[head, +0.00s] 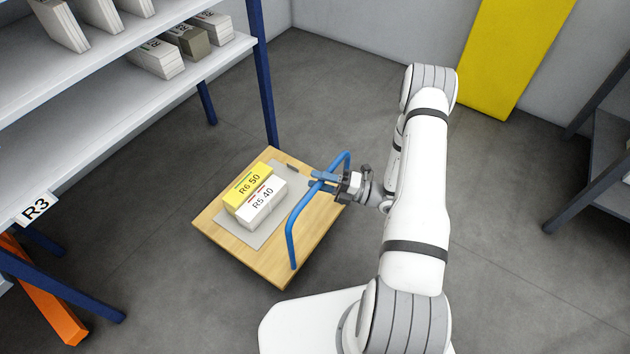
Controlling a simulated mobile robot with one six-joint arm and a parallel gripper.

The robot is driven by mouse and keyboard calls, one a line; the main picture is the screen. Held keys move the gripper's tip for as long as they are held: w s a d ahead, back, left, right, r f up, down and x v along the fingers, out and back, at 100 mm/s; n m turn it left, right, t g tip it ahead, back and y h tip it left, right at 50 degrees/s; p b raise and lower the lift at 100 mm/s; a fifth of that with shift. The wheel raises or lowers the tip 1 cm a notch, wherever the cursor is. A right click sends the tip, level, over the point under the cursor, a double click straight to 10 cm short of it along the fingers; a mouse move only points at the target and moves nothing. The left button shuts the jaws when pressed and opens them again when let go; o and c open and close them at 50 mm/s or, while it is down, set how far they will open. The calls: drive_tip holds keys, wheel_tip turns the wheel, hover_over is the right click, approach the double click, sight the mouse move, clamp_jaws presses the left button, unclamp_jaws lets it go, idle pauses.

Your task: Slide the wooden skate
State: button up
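The wooden skate (223,236), a low square board with a grey mat (257,238) on it, stands on the floor in the middle of the head view. A bent blue handle (290,228) rises along its right side. A yellow bundle marked R6 50 (248,184) and a white bundle marked R5 40 (263,206) lie side by side on the mat. The exact contact is too small to see.
A shelf rack with white shelves (95,115) and a blue post (264,85) stands left and behind the skate. An orange brace (48,300) is at lower left. A dark rack (580,185) is at right. Grey floor (330,85) behind the skate is clear.

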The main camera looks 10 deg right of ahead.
drive_tip(key=shift+w+a+r, duration=0.1)
drive_tip(key=shift+w+a, duration=0.15)
drive_tip(key=shift+a, duration=0.4)
clamp_jaws()
